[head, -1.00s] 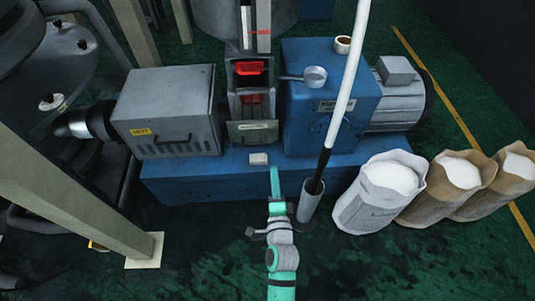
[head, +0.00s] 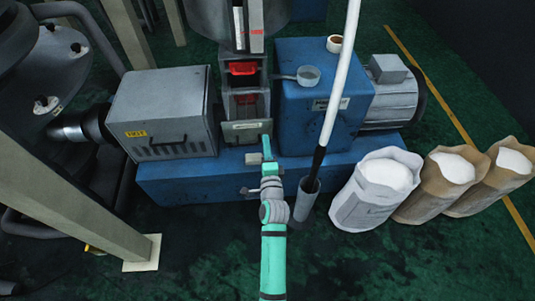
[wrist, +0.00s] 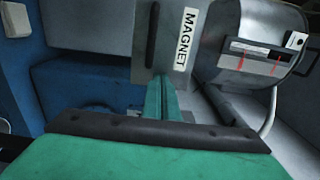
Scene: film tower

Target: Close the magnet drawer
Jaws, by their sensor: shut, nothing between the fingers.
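The magnet drawer's grey front plate (head: 246,132) is at the foot of the feed column in the head view. An open-topped space shows behind the plate, so the drawer looks pulled out. In the wrist view the plate (wrist: 147,45) shows close up, with a dark handle bar and a white MAGNET label (wrist: 186,40). My green gripper (head: 266,145) is at the plate's lower right in the head view. Its fingers (wrist: 163,90) are shut and empty, pointing at the plate's edge. I cannot tell if they touch it.
A grey HOT-marked box (head: 165,110) stands left of the drawer and a blue gearbox (head: 320,100) right. A white pole (head: 340,80) stands in a holder right of my arm. Several open sacks (head: 375,185) stand further right.

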